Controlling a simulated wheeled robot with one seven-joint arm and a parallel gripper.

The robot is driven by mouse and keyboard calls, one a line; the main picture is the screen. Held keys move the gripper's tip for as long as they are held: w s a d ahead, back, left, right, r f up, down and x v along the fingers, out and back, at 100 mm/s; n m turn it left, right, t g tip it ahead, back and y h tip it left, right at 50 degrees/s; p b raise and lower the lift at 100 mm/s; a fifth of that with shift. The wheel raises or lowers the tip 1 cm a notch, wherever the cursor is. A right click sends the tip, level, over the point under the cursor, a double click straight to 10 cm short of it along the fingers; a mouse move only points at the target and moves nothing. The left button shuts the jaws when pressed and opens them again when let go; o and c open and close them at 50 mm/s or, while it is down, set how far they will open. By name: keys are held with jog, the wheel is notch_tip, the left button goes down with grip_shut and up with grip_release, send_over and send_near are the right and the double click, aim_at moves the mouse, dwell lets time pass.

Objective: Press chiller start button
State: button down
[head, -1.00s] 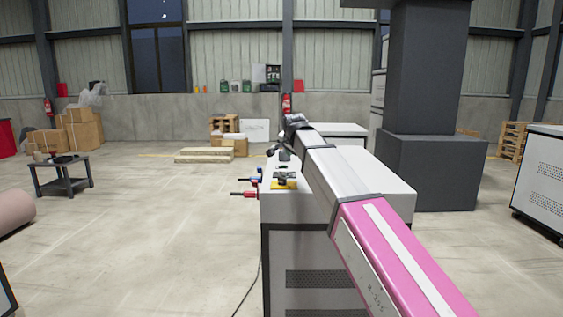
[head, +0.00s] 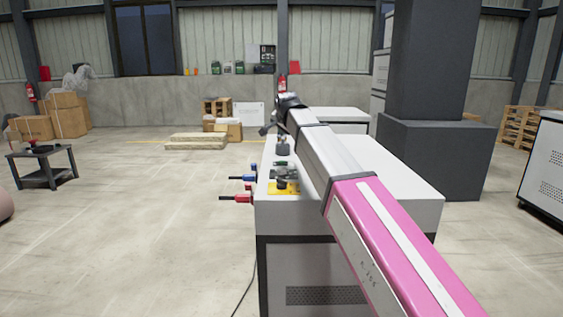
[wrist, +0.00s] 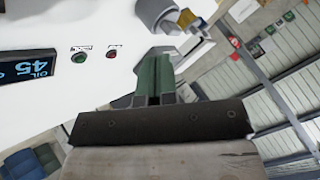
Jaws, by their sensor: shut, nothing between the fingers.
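The chiller is a white and grey cabinet (head: 300,217) ahead of me in the head view. In the wrist view its white panel (wrist: 30,25) carries a display (wrist: 25,68), a green button (wrist: 79,58) and a small red button (wrist: 111,50). The labels are too small to read. My gripper (wrist: 157,62) is shut and empty, its fingertips to the right of both buttons in the picture and not over either. In the head view my gripper is small and dark at the far end of my arm. The buttons cannot be made out there.
A yellow plate with a dark knob (head: 285,187) sits on the cabinet top. Blue (head: 244,178) and red (head: 237,199) valve handles stick out from its left side. A grey pillar (head: 430,150) stands to the right. The floor to the left is clear up to a small table (head: 42,160).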

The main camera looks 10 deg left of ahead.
aim_at(283, 161)
jog(key=shift+f, duration=0.1)
jog(key=shift+f, duration=4.3)
jog(key=shift+f, duration=0.4)
jog(key=shift+f, duration=0.45)
jog(key=shift+r, duration=0.9)
